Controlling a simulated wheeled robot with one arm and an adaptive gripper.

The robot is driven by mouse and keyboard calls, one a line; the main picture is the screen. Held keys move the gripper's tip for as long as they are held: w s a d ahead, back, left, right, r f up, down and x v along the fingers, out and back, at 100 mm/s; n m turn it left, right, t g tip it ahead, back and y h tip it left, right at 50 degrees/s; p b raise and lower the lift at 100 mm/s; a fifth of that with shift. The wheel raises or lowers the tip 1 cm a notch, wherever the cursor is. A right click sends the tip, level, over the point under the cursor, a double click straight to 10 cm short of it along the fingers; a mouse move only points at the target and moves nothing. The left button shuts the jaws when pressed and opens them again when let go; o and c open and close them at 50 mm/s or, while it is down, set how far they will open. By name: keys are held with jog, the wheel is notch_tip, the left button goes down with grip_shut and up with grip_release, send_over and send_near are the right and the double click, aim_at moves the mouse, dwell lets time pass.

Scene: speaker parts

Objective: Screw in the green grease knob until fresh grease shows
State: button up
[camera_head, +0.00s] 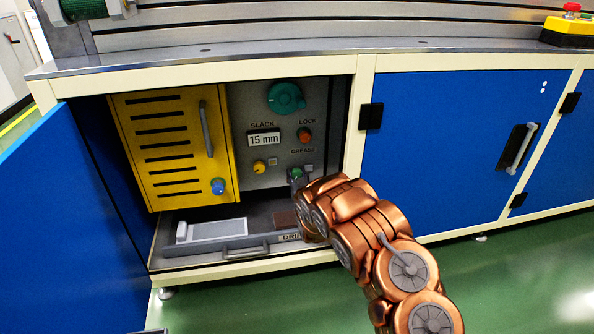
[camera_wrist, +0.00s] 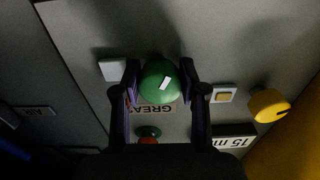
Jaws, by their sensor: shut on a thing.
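The green grease knob (camera_wrist: 157,80) is a round knob with a white mark on its face, on the grey panel (camera_head: 250,98). My gripper (camera_wrist: 159,78) has one finger on each side of the knob and is shut on it. In the head view, a bit of the green knob (camera_head: 296,173) shows beside my gripper (camera_head: 298,183), under the GREASE label (camera_head: 303,151). My arm hides part of the area below it. I see no grease around the knob in either view.
A blue door (camera_head: 70,225) stands open at left. A yellow slotted cover (camera_head: 170,140) with a handle fills the left of the bay. A large teal knob (camera_head: 285,97), an orange LOCK knob (camera_head: 304,134) and a yellow knob (camera_head: 259,166) share the panel. A drawer (camera_head: 246,253) lies below.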

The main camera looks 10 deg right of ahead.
jog(key=m+p, duration=0.2)
jog(key=p, duration=0.2)
jog(key=m+p, duration=0.2)
jog(key=p, duration=0.2)
jog(key=shift+r, duration=0.35)
jog(key=m+p, duration=0.3)
jog(key=p, duration=0.2)
jog(key=shift+f, duration=0.2)
jog(key=shift+m, duration=0.3)
jog(key=o, duration=1.2)
jog(key=shift+f, duration=0.1)
jog(key=shift+c, duration=0.2)
jog(key=shift+s+a, duration=0.1)
jog(key=shift+s, duration=0.05)
jog(key=s, duration=1.1)
jog(key=shift+s, duration=0.35)
